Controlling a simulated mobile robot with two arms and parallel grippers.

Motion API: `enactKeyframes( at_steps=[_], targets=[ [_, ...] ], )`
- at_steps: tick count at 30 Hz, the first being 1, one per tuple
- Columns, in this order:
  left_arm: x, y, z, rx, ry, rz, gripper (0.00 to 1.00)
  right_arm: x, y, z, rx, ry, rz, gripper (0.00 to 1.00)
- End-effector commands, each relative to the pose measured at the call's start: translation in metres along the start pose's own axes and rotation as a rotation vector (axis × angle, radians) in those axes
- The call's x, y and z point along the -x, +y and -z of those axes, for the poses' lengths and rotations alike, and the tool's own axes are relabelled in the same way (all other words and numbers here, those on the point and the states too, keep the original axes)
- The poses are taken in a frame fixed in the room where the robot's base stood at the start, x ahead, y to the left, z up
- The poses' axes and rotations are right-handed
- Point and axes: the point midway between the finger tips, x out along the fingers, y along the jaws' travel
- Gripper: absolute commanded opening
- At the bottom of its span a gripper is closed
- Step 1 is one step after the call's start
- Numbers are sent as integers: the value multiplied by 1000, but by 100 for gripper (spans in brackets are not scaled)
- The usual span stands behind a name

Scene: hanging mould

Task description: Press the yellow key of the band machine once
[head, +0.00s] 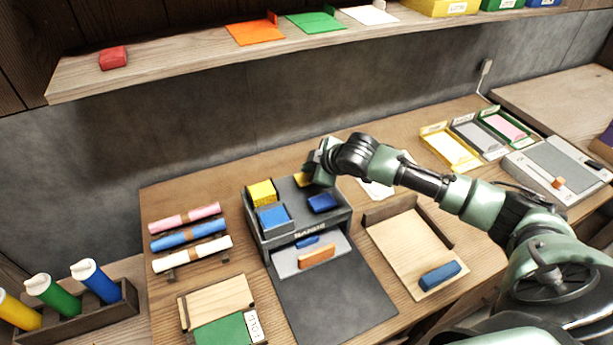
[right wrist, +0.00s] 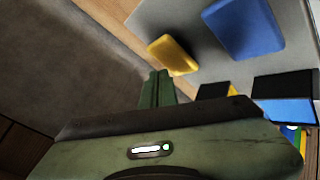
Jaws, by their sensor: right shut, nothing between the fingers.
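The grey band machine (head: 347,217) stands on the wooden table. Its yellow key (head: 301,180) is at the back right of its top, partly hidden by my right gripper (head: 311,178); it also shows in the right wrist view (right wrist: 173,55). A larger blue key (head: 322,202) lies in front of it, also in the right wrist view (right wrist: 243,27). My right gripper is shut and empty, its fingertips (right wrist: 158,73) close beside the yellow key. I cannot tell whether they touch it. My left gripper is not in view.
A yellow block (head: 262,193) and a blue block (head: 273,217) sit on the machine's left side. Paper rolls (head: 190,235) lie left of it, and a wooden tray (head: 405,245) is to its right. A shelf (head: 190,58) runs above.

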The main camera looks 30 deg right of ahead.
Motion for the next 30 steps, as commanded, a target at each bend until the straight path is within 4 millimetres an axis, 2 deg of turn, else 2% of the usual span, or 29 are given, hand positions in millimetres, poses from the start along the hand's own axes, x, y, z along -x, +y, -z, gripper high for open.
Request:
enactKeyframes(
  at_steps=[30],
  targets=[
    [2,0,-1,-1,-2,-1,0,-6,-4,-4,1,0,0,0]
  ],
)
